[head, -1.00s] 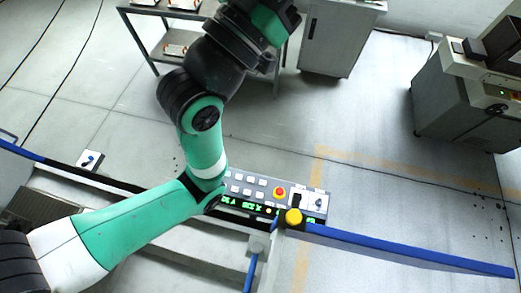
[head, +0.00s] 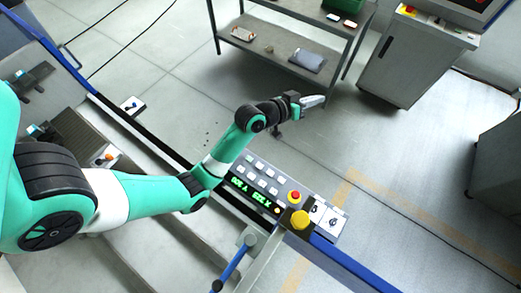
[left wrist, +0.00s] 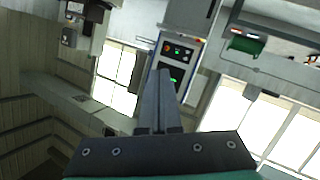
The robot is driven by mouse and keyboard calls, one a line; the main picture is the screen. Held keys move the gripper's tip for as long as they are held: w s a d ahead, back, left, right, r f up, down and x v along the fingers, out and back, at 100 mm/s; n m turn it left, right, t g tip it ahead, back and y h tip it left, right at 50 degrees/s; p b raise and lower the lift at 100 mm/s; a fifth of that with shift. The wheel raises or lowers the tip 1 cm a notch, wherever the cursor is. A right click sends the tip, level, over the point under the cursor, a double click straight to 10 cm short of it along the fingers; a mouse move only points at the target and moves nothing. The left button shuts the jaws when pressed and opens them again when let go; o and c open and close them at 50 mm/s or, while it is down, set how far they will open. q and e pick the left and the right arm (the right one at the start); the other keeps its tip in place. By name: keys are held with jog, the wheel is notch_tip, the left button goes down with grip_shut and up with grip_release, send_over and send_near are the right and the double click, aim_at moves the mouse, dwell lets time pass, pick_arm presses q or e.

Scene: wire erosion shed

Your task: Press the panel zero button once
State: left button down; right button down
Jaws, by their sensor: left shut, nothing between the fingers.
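I cannot read which button is the zero button. My left gripper (head: 314,101) is up and to the right of the buttons, apart from the panel, pointing right. Its fingers also show shut and empty in the left wrist view (left wrist: 164,76). My forearm hides part of the panel's left end. My right gripper is out of view.
A blue rail (head: 350,263) runs along the panel's edge. A shelf table (head: 275,43) and a grey cabinet (head: 410,60) stand behind the gripper. Open floor lies right of the panel.

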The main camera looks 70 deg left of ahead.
pick_arm(q)
jog(key=s+a+f+n+g+b, duration=0.1)
jog(key=s+f+g+b, duration=0.1)
jog(key=s+f, duration=0.4)
jog(key=s+a+f+n+g+b, duration=0.1)
jog(key=s+f, duration=0.4)
jog(key=f, duration=1)
jog(key=s+a+f+n+g+b, duration=0.1)
jog(key=s+f+n+g+b, duration=0.1)
jog(key=s+f, duration=0.4)
notch_tip(320, 180, down, 5)
jog(key=shift+s+a+f+n+g+b, duration=0.15)
jog(key=shift+s+n+g+b, duration=0.25)
jog(key=shift+n, duration=0.3)
jog(key=shift+w+f, duration=0.1)
jog(key=b, duration=0.8)
send_over(258, 167)
notch_tip(258, 167, down, 8)
jog(key=shift+r, duration=0.1)
jog(key=shift+f, duration=0.45)
jog(key=shift+f+b, duration=0.4)
jog(key=shift+b, duration=0.15)
